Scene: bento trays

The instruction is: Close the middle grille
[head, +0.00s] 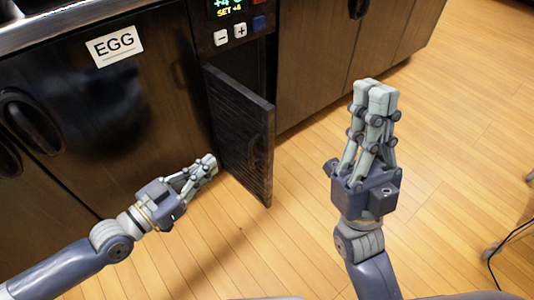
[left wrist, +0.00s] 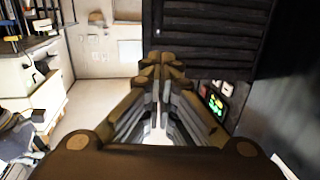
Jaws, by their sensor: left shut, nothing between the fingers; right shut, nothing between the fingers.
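The middle grille (head: 240,131) is a dark slatted door below the control panel, and it stands swung open out over the floor. It also shows in the left wrist view as dark slats (left wrist: 205,33). My left gripper (head: 211,162) is shut and empty, close to the left side of the grille; I cannot tell whether it touches. In the left wrist view its fingertips (left wrist: 162,58) overlap the edge of the slats. My right gripper (head: 376,88) is shut and empty, over the floor to the right of the grille.
A control panel (head: 237,25) with a lit display, minus and plus buttons sits above the grille. The wooden floor (head: 450,130) at right is mostly clear.

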